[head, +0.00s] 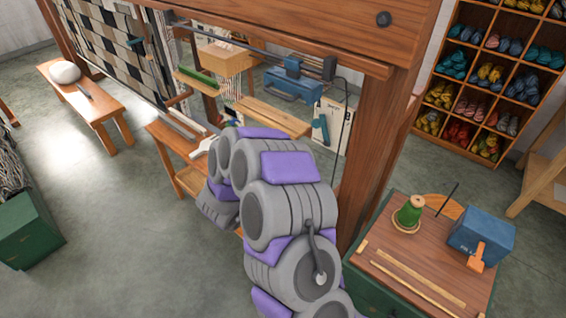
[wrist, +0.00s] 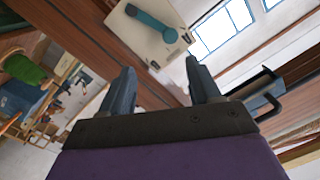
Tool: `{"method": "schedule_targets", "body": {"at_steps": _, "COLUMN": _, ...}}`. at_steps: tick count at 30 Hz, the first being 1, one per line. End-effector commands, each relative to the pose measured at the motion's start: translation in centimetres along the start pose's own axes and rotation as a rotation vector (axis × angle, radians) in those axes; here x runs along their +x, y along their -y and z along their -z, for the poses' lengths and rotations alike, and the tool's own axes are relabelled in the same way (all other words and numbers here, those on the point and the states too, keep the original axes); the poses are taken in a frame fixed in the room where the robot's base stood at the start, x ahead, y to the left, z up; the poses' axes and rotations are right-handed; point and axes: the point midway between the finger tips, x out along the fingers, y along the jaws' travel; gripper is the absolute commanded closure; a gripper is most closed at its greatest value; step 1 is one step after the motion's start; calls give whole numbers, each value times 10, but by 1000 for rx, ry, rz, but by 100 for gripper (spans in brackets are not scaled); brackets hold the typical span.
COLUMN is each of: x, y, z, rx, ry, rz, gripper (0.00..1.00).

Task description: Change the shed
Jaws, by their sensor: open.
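The wooden loom frame (head: 400,100) fills the middle and top of the head view. A cream plate (head: 345,128) with a teal lever (head: 323,126) is fixed on it, just behind my arm. In the wrist view the same kind of cream plate (wrist: 137,38) and teal lever (wrist: 152,24) show beyond my fingertips, near the top. My gripper (wrist: 162,76) is open and empty, its two fingers spread. The lever is apart from the fingers. In the head view my arm hides most of the gripper.
A small cabinet (head: 440,262) with a green cone (head: 410,210) and a blue box (head: 480,238) stands at right. A yarn shelf (head: 440,143) is behind. A bench (head: 95,103) stands at left, with open floor (head: 110,210) before it.

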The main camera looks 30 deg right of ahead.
Motion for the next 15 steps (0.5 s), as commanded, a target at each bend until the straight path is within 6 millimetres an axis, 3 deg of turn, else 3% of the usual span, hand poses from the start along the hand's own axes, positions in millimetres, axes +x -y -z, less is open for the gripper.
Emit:
{"method": "schedule_targets", "body": {"at_steps": 7, "x": -17, "y": 1, "z": -1, "rx": 0, "ry": 5, "rz": 2, "gripper": 38}}
{"method": "schedule_targets", "body": {"at_steps": 15, "x": -64, "y": 1, "z": -1, "rx": -2, "ry": 6, "rz": 2, "gripper": 38}}
